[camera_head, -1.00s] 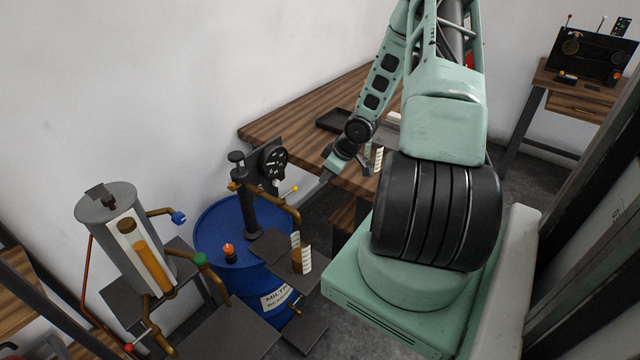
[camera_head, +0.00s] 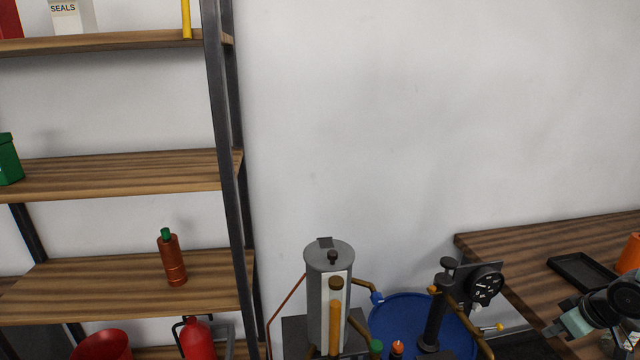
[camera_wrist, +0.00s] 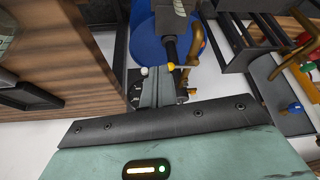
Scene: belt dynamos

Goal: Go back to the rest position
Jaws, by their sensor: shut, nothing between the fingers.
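My gripper (camera_wrist: 162,74) is shut and empty in the wrist view, its green-grey fingers pointing away from the camera. Beyond them lie the blue drum (camera_wrist: 150,42) and the pump post on it. In the head view only a part of my arm's end shows at the lower right edge, in front of the wooden workbench (camera_head: 520,237); the rest of the arm is out of frame. The drum (camera_head: 385,318) stands left of it. The pump with a black wheel (camera_head: 486,284) rises from the drum.
A grey cylinder apparatus (camera_head: 315,290) with brass pipes stands left of the drum. A shelf rack (camera_head: 120,175) at the left holds a copper bottle (camera_head: 171,258) and a red extinguisher (camera_head: 197,338). A black tray (camera_head: 582,272) and an orange object (camera_head: 629,254) are on the workbench.

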